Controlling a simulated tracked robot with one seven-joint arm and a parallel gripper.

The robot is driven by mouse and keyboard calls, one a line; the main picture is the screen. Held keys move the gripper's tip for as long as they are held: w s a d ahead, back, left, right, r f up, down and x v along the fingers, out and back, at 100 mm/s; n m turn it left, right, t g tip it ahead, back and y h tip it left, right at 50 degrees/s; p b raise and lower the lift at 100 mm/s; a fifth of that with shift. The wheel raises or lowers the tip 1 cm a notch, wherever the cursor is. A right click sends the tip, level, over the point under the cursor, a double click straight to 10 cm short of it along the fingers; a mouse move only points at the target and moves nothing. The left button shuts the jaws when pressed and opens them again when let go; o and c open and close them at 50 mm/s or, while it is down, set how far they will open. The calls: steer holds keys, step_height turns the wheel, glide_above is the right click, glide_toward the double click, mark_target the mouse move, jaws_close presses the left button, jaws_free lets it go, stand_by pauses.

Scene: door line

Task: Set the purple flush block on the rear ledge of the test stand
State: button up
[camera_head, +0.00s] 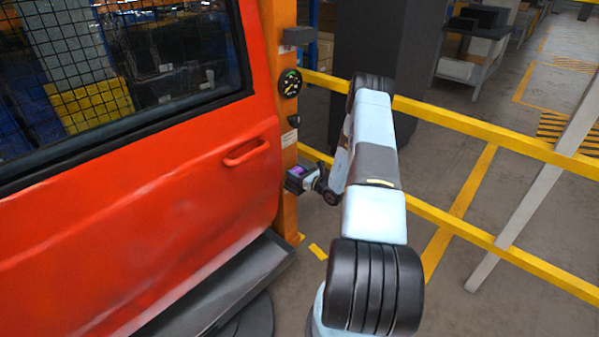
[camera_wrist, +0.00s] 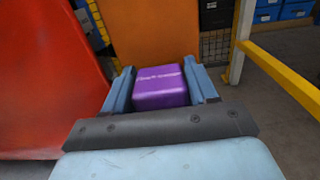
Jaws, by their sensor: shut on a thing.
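The purple flush block (camera_wrist: 160,88) sits between the two blue-grey fingers of my gripper (camera_wrist: 162,84) in the wrist view, with pale lettering on its face. My gripper is shut on it. In the head view, my gripper (camera_head: 300,176) is small, beside the orange post (camera_head: 285,130) and right of the red door, with a bit of the purple block (camera_head: 297,171) showing. The orange post, likely part of the test stand, carries a round gauge and a dark box-like bracket (camera_head: 297,36) near its top. I cannot tell which part is the rear ledge.
The red door (camera_head: 150,190) with a handle fills the left, above a dark sill (camera_head: 215,290). Yellow rails (camera_head: 480,128) run behind my arm, with a pale slanted post (camera_head: 535,190) at right.

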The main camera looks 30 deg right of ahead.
steer(key=o, duration=1.2)
